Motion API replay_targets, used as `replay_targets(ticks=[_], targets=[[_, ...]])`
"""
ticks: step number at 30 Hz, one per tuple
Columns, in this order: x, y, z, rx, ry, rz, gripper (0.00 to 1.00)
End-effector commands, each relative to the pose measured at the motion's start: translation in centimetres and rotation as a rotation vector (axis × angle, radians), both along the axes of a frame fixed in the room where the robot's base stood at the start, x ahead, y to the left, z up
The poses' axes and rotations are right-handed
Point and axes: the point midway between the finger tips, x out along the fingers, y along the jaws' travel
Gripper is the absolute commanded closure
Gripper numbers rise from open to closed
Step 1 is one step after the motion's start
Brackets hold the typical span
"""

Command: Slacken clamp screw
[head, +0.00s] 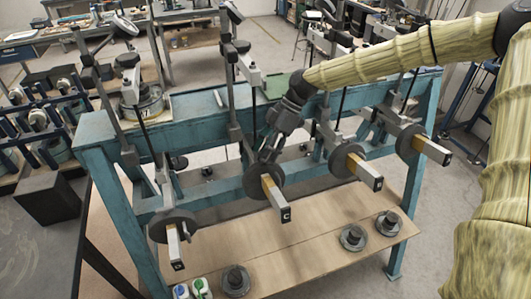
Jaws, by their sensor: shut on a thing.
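My gripper (268,152) is pointed down at the lever marked C (277,200), just above and behind its round dark disc (256,183). Its fingers are closed on a small part there, which looks to be the clamp screw; the fingers hide most of it. Lever C sticks out toward the camera with a yellow section near the disc and a pale end. Whether the screw is tight or loose cannot be seen.
The blue frame (215,118) also carries a lever marked D (174,246) at left, B (364,172) and A (434,148) at right, each with a disc. Loose dark weights (354,236) and small bottles (201,289) lie on the wooden board (305,254) below.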

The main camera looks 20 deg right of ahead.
Motion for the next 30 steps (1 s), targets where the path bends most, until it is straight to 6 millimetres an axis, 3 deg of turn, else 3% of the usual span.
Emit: replay_targets(ticks=[17, 18, 21, 30], targets=[[-0.14, -0.01, -0.16, 0.006, 0.004, 0.038, 0.78], [-0.14, 0.0, -0.17, 0.006, 0.004, 0.038, 0.52], [-0.11, 0.0, -0.15, 0.006, 0.004, 0.038, 0.34], [0.04, 0.09, -0.02, 0.007, 0.001, 0.036, 0.32]])
